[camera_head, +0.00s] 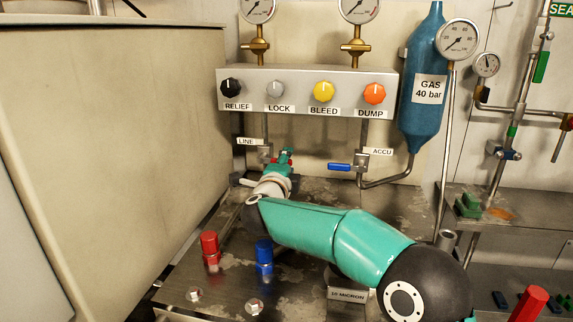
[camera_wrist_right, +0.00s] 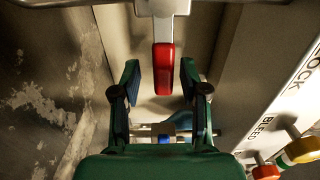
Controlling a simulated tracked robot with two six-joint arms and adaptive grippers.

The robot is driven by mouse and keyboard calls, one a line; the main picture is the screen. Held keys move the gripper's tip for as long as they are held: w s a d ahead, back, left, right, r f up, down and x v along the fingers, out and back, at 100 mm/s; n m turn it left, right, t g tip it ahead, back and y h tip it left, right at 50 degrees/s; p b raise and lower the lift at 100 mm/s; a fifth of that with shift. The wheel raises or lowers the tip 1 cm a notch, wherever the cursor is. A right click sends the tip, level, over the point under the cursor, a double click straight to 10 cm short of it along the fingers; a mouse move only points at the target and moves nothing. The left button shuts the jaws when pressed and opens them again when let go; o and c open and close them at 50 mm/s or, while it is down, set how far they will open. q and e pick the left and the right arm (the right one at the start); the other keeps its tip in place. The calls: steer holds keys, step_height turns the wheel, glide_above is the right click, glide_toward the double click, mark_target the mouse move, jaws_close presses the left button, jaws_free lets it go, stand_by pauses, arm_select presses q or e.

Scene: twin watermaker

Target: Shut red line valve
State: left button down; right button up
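The red lever (camera_wrist_right: 164,70) of the line valve shows in the right wrist view, hanging from a pale metal stem. My right gripper (camera_wrist_right: 161,85) is open, with its two fingers on either side of the lever. Gaps show between the lever and both fingers. In the head view my right gripper (camera_head: 284,158) is at the valve below the LINE label (camera_head: 246,142). There the gripper and wrist hide most of the valve, and only a little red shows. My left gripper is not in view.
A panel (camera_head: 290,76) with several knobs is above the valve. The blue-handled ACCU valve (camera_head: 340,167) is to the right. A red cap (camera_head: 210,247) and a blue cap (camera_head: 264,256) stand on the bench in front. A large beige cabinet (camera_head: 95,160) bounds the left.

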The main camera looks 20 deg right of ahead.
steer(key=shift+r, duration=0.1)
steer(key=v, duration=1.2)
